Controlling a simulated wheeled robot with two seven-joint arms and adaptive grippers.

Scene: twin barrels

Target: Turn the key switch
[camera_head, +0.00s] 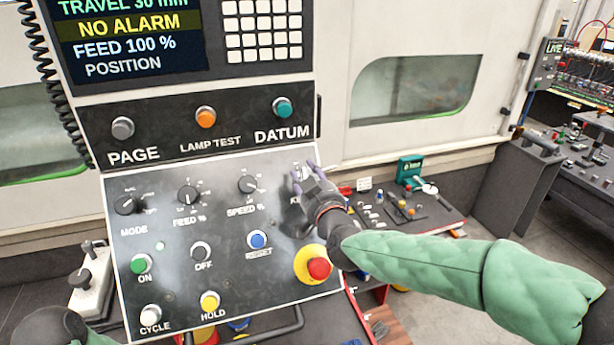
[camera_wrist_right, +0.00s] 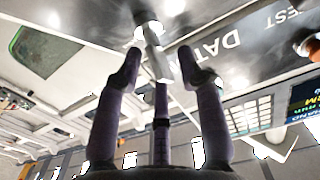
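The key switch sits at the upper right of the sloped control panel (camera_head: 215,290). In the head view my right gripper (camera_head: 304,176) covers most of it and its label. In the right wrist view a silvery key (camera_wrist_right: 158,62) stands out from the panel. The purple fingers of my right gripper (camera_wrist_right: 160,66) are spread on either side of it, with another finger below. The key looks close to the right-hand fingertip; I cannot tell whether they touch. My left gripper is not in view; only part of my left arm shows at the lower left.
A red emergency button (camera_head: 319,268) on a yellow base sits just below my right wrist. A speed knob (camera_head: 248,184) and a blue button (camera_head: 258,239) lie left of the gripper. The DATUM button (camera_head: 283,107) is above. A cluttered cart (camera_head: 445,215) stands behind the arm.

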